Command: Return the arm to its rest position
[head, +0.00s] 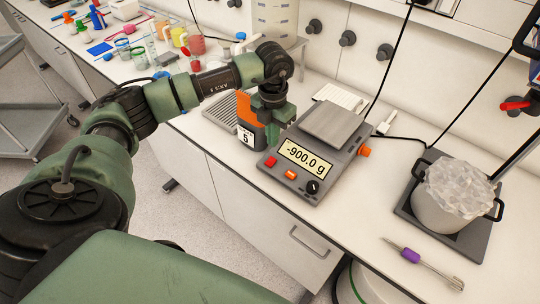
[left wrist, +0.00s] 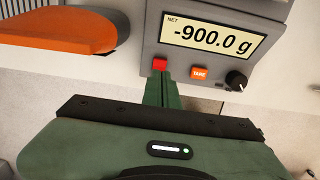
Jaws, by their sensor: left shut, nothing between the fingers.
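My left arm reaches in from the left in the head view. Its green gripper (head: 272,128) points down over the bench, beside the left edge of the grey scale (head: 330,165). In the left wrist view the green fingers (left wrist: 159,88) are shut with nothing between them. Their tips appear just below the scale's red button (left wrist: 160,63); I cannot tell whether they touch it. The scale's display (left wrist: 213,38) reads -900.0 g, and its metal plate (head: 330,122) is empty. My right gripper is not in view.
An orange and grey object labelled 5 (head: 246,120) stands close to my gripper's left. Several coloured labware items crowd the far left bench.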

